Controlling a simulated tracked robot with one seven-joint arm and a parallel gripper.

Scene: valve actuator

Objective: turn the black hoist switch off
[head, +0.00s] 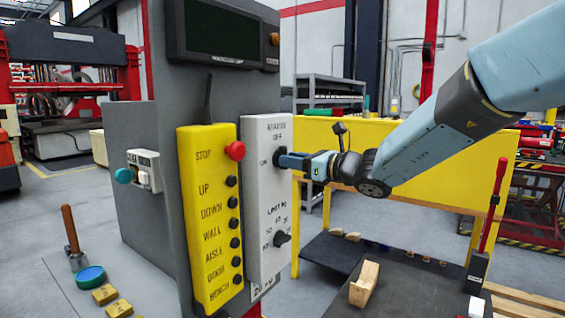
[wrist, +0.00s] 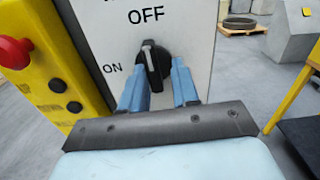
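The black hoist switch (wrist: 153,66) is a round knob with a raised grip on a white panel (head: 261,190). In the wrist view its white mark points up toward the OFF label, leaning slightly left. The ON label is at its left. My gripper (wrist: 160,72) is at the knob, with one blue finger on each side of its lower part. The fingers are spread; I cannot tell whether they touch it.
A yellow pendant (head: 212,225) with a red stop button (head: 235,150) and several black buttons stands just left of the panel. A second black knob (head: 281,239) sits lower on the panel. A yellow barrier (head: 400,150) is behind my arm. A wooden block (head: 364,284) lies at lower right.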

